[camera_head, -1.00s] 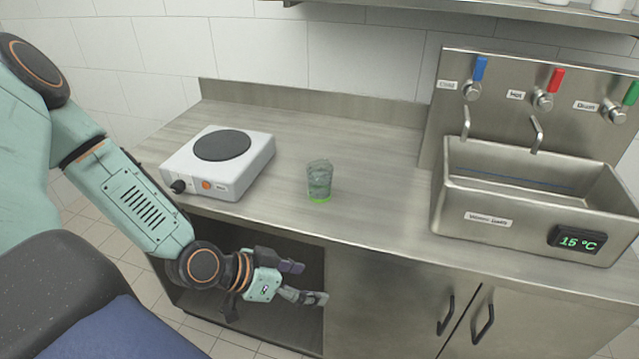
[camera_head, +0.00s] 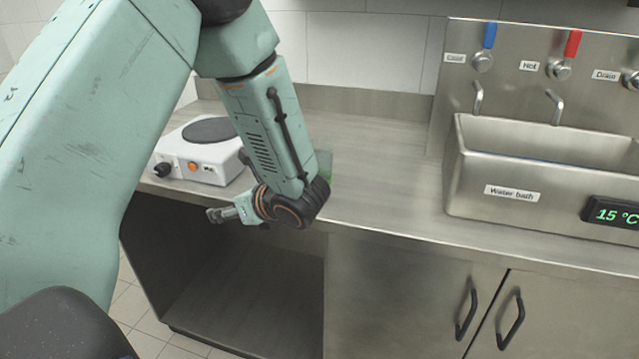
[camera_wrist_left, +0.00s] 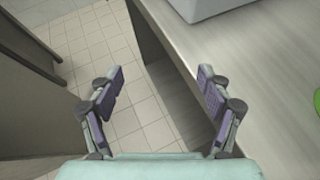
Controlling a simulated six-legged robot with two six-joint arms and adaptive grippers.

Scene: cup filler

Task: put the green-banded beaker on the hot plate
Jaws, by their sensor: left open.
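The green-banded beaker (camera_head: 324,163) stands on the counter and is mostly hidden behind my left forearm in the head view; only part of its clear wall and green shows. In the left wrist view a bit of its green (camera_wrist_left: 316,100) shows at the right edge. The hot plate (camera_head: 214,165) is a white box with a dark round top, left of the beaker. Its grey-white corner (camera_wrist_left: 197,8) shows at the top of the left wrist view. My left gripper (camera_head: 222,213) is open and empty at the counter's front edge, below the hot plate. My right gripper is not in view.
The steel counter (camera_head: 385,180) has free room between the hot plate and the water bath basin (camera_head: 540,175). Blue and red taps stand behind the basin. Below the counter are an open shelf space (camera_head: 250,280) and cabinet doors with dark handles.

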